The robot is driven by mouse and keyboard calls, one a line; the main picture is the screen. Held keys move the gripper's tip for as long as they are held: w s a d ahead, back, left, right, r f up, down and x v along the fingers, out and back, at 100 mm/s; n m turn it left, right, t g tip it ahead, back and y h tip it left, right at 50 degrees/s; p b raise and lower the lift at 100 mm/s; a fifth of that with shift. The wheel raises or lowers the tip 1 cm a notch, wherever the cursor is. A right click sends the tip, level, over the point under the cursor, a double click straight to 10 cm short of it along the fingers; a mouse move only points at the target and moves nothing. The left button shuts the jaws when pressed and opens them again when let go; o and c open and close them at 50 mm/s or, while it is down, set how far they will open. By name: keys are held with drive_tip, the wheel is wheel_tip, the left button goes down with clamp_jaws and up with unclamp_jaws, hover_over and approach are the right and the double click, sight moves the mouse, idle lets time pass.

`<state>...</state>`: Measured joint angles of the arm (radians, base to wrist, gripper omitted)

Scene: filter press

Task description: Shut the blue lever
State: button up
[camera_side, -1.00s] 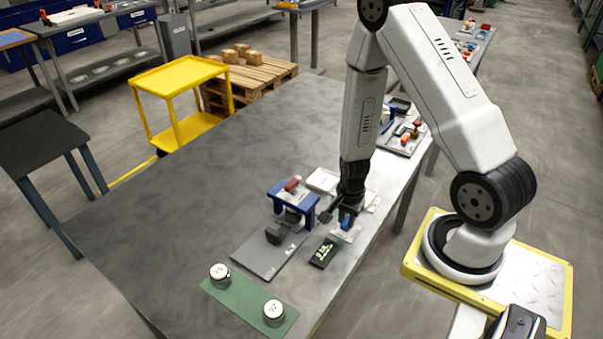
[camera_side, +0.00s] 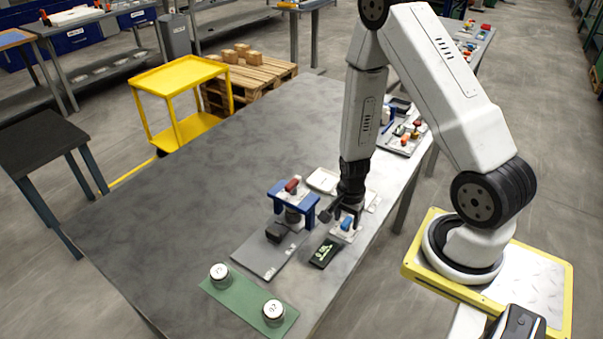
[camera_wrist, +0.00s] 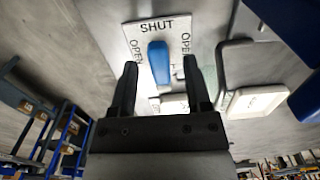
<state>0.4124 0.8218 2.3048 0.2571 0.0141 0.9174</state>
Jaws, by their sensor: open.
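The blue lever (camera_side: 346,224) sits on a pale plate at the table's right edge. In the wrist view the lever (camera_wrist: 158,62) lies nearly in line with the word SHUT, its far end close beneath it and tilted slightly left. OPEN is printed on both sides of the plate (camera_wrist: 137,38). My gripper (camera_side: 341,214) is open just above and behind the lever. In the wrist view its fingertips (camera_wrist: 160,68) stand one on each side of the lever, with gaps and no visible contact. Finger height above the plate is hard to tell.
The blue press frame (camera_side: 292,196) with a red handle stands left of my gripper, close by. A dark display (camera_side: 323,253) with green digits lies in front. A green mat (camera_side: 247,303) holds two round weights. The table's left side is clear.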

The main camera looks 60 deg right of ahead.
sight(346, 221)
drive_tip(key=shift+r, duration=0.15)
drive_tip(key=shift+r, duration=3.65)
drive_tip(key=shift+w+a+r+n, duration=0.2)
drive_tip(key=shift+a+r+n, duration=0.15)
drive_tip(key=shift+r+n, duration=0.2)
drive_tip(key=w+a+r+n+t, duration=0.1)
drive_tip(key=a+r+n+t, duration=0.1)
drive_tip(key=a+r+n, duration=0.8)
drive_tip(key=shift+w+a+r+n+t, duration=0.3)
drive_tip(key=shift+r+n, duration=0.3)
drive_tip(key=shift+n, duration=2.95)
drive_tip(key=shift+w, duration=0.1)
